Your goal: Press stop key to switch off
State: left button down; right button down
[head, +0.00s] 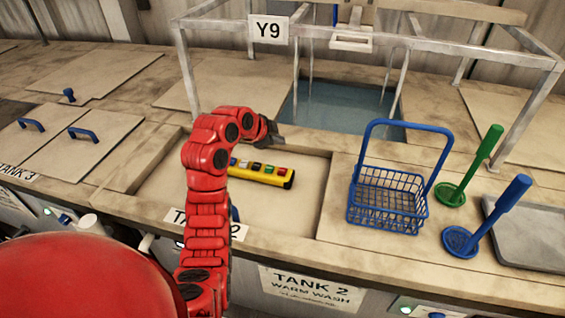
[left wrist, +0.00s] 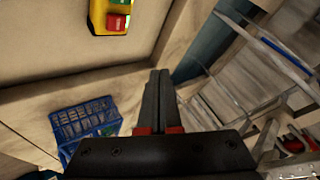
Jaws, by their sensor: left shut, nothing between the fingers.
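A yellow key box (head: 288,184) with a row of coloured keys lies in the shallow recess at the front of the counter. A red key (head: 282,170) is at its right end, beside a green key (head: 269,169); lettering is too small to read. In the left wrist view the box's end shows at the top, with the red key (left wrist: 117,22) and part of the green key (left wrist: 120,3). My left gripper (head: 278,139) is shut and empty, above and behind the box, apart from it. In the left wrist view its fingertips (left wrist: 159,73) meet. My right gripper is not in view.
A blue wire basket (head: 388,200) stands right of the recess. A green ladle (head: 484,150) and a blue ladle (head: 508,195) stand further right, by a grey tray (head: 535,235). A metal frame (head: 440,48) with a Y9 sign (head: 268,30) spans the water tank (head: 335,105) behind.

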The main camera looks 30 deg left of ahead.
pick_arm(q)
jog(key=shift+f, duration=0.1)
dwell(0.3)
send_over(279, 172)
notch_tip(279, 172, down, 5)
jog(key=shift+f, duration=0.2)
notch_tip(279, 172, down, 3)
jog(key=shift+r+b, duration=0.15)
jog(key=shift+b, duration=0.8)
jog(key=shift+f+b, duration=0.3)
jog(key=shift+f, duration=0.1)
jog(key=shift+r, duration=0.1)
dwell(0.7)
jog(key=shift+f+b, duration=0.45)
jog(key=shift+b, duration=0.35)
